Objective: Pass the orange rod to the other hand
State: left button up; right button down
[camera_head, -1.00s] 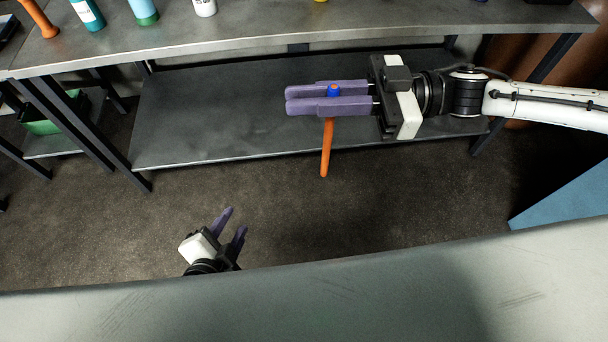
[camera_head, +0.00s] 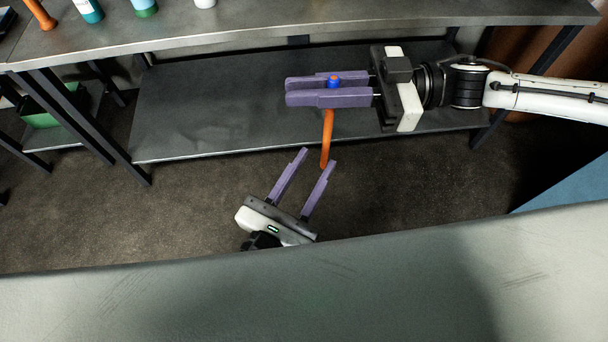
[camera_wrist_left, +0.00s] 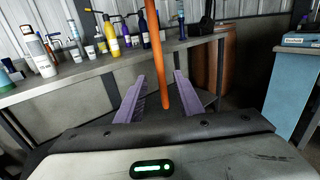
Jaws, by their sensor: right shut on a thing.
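The orange rod (camera_head: 327,138) hangs below my right gripper (camera_head: 328,91), with a blue part at its top showing between the fingers. My right gripper is shut on the rod near this upper end. My left gripper (camera_head: 312,156) is open and empty, its purple fingers pointing up toward the rod's lower end. In the left wrist view the rod (camera_wrist_left: 160,60) comes down from the top edge, its lower tip appearing between the spread left fingers (camera_wrist_left: 160,85). I cannot tell how far the rod is from them in depth; no contact shows.
A grey workbench (camera_head: 300,33) with bottles along its back edge stands behind, with a lower shelf (camera_head: 210,110) under it. A blue cabinet (camera_head: 565,185) is at the right. A grey-green surface (camera_head: 300,290) fills the foreground. Floor between is clear.

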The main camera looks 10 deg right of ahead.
pick_arm(q)
jog(key=x, duration=0.9)
jog(key=shift+w, duration=0.15)
jog(key=shift+d, duration=0.1)
grip_shut()
pick_arm(e)
jog(key=c, duration=1.7)
grip_release()
jog(key=shift+d, duration=0.15)
